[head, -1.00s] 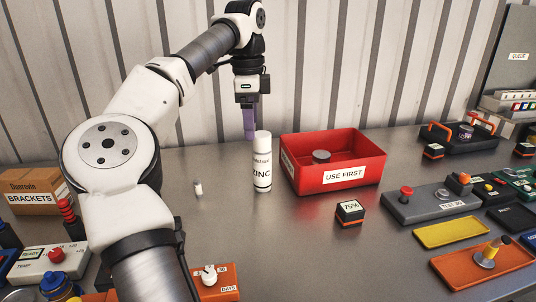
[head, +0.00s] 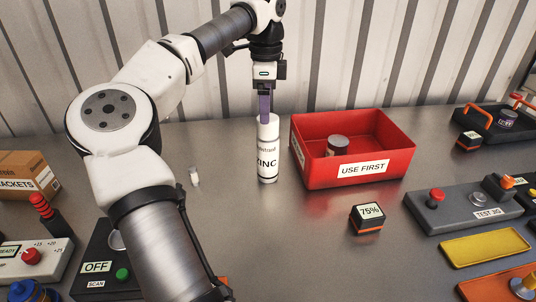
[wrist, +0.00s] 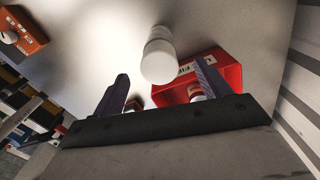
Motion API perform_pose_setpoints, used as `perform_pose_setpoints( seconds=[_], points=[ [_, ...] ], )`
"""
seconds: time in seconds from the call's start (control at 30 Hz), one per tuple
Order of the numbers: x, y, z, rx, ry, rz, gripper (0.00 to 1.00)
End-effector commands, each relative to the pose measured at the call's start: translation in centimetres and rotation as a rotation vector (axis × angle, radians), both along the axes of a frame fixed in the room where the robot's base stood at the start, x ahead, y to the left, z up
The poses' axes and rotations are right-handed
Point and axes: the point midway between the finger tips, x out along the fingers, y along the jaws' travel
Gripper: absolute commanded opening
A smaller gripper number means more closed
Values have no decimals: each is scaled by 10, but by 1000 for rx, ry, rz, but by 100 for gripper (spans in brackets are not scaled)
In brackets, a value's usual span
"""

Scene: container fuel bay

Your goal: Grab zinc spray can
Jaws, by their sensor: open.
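The zinc spray can (head: 268,160) stands upright on the grey bench, white with a "ZINC" label and a white cap. My gripper (head: 265,113) points down with its purple fingers just behind or above the can's cap; the cap hides part of the fingertips. In the wrist view the can (wrist: 159,58) shows between and beyond the two spread fingers, with open space on each side. The gripper is open and empty. I cannot tell from the head view how far the fingers are from the cap.
A red "USE FIRST" bin (head: 350,181) with a small grey-topped can (head: 338,146) inside stands close to the right of the zinc can. A small white item (head: 194,177) lies to the left. A "75%" block (head: 367,218) sits in front right. The bench before the can is clear.

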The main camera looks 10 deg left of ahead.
Motion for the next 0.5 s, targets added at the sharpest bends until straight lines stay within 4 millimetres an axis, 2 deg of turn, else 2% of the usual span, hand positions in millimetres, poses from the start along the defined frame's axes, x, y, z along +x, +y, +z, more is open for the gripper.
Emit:
perform_pose_setpoints(
  seconds=[0.1,0.3,0.5],
  points=[
    [0,0,-14,-1,1,0,76],
    [-1,-1,-27,-1,1,-1,76],
    [-3,-3,-57,-1,2,-1,76]
  ],
)
